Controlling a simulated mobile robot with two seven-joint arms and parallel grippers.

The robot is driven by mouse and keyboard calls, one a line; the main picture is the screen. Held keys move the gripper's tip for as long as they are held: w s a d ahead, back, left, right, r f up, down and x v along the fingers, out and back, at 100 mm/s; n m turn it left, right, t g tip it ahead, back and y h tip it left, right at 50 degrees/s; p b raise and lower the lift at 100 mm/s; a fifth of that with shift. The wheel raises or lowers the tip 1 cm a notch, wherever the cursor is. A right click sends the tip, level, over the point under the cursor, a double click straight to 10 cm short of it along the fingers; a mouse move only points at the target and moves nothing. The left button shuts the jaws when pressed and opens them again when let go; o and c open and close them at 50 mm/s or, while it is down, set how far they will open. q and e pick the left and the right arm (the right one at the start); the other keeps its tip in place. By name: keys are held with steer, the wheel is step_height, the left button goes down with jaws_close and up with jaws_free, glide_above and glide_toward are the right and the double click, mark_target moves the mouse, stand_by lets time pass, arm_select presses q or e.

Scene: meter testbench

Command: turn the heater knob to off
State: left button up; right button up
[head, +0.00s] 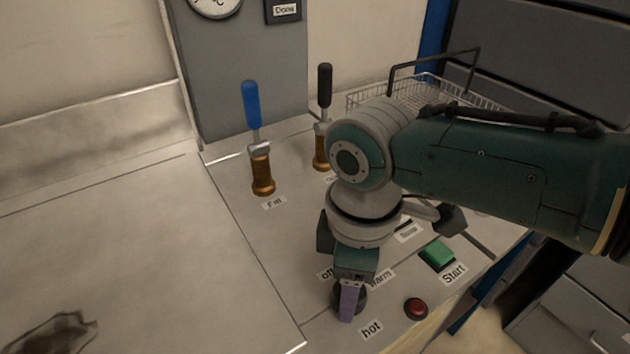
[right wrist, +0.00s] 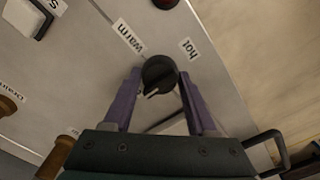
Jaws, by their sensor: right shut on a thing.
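The heater knob (right wrist: 158,73) is round and black with a white pointer line, which points down and left in the right wrist view. In the head view it (head: 358,299) is partly hidden behind my right gripper (head: 348,300). My right gripper's purple fingers (right wrist: 158,78) sit on both sides of the knob, shut on it. My left gripper is not in view.
A green Start button (head: 437,255) and a red button (head: 416,308) are right of the knob. A blue-handled valve (head: 261,170) and a black-handled valve (head: 322,148) stand behind. A wire basket (head: 430,90) is at the back right. The left worktop is mostly clear.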

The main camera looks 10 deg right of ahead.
steer(key=o, duration=1.4)
steer(key=shift+c, duration=0.2)
step_height(320, 180, up, 9)
steer(key=p, duration=0.2)
steer(key=shift+f+p, duration=0.1)
steer(key=shift+p, duration=0.3)
steer(key=shift+r, duration=0.6)
